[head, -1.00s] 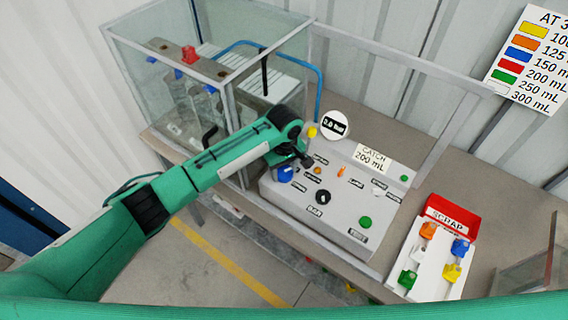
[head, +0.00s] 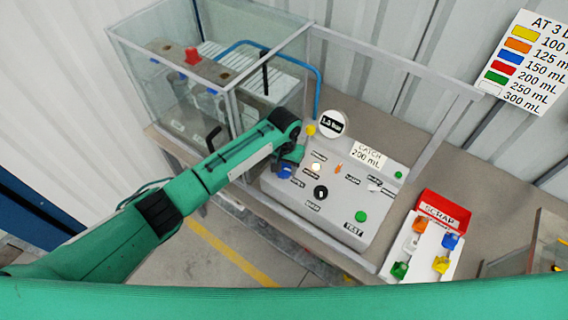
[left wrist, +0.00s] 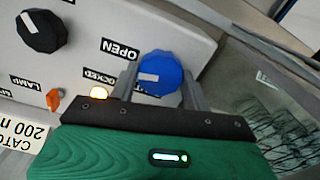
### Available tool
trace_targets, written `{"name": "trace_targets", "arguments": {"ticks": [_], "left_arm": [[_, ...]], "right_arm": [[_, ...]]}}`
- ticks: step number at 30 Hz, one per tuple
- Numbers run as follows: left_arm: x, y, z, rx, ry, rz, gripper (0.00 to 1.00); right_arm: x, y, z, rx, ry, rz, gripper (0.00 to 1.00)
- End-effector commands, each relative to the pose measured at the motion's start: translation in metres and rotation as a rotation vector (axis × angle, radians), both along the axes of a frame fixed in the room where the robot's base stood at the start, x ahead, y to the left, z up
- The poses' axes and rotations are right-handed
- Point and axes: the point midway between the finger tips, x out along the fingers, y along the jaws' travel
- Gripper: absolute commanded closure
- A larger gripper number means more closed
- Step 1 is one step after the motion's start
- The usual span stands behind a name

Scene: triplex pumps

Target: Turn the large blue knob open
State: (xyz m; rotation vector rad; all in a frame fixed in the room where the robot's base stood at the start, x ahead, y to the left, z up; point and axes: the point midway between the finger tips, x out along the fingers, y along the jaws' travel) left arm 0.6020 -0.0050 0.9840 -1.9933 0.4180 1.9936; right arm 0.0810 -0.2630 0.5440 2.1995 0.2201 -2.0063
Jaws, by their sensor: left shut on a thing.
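The large blue knob (head: 284,172) is on the left side of the sloped grey control panel (head: 343,205). In the left wrist view the blue knob (left wrist: 161,72) sits between the two fingers of my left gripper (left wrist: 162,90), which is shut on it. Its white mark points left, toward a partly covered label ending in "OCKED" (left wrist: 101,78). In the head view my left gripper (head: 288,160) partly hides the knob. My right gripper is not in view.
A black knob (head: 320,192), a glowing lamp (head: 316,167), an orange switch (head: 338,168) and a green button (head: 361,216) share the panel. A round gauge (head: 332,123) seems to read 1.0 bar. A glass tank (head: 180,90) stands left; a red scrap tray (head: 444,209) stands right.

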Motion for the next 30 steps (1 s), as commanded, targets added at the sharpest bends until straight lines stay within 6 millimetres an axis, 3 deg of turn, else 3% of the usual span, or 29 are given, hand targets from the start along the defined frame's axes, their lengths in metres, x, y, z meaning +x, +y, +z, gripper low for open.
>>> {"name": "trace_targets", "arguments": {"ticks": [12,29,30], "left_arm": [[-0.0009,0.0003,-0.0007,0.000,0.003,-0.199,0.75],[-0.0008,0.0001,-0.0010,0.001,0.002,-0.232,0.75],[-0.0008,0.0001,-0.0010,0.001,0.002,-0.232,0.50]], "right_arm": [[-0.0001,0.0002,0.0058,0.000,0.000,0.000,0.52],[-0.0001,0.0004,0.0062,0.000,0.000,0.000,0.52],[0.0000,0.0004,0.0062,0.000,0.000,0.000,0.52]]}}
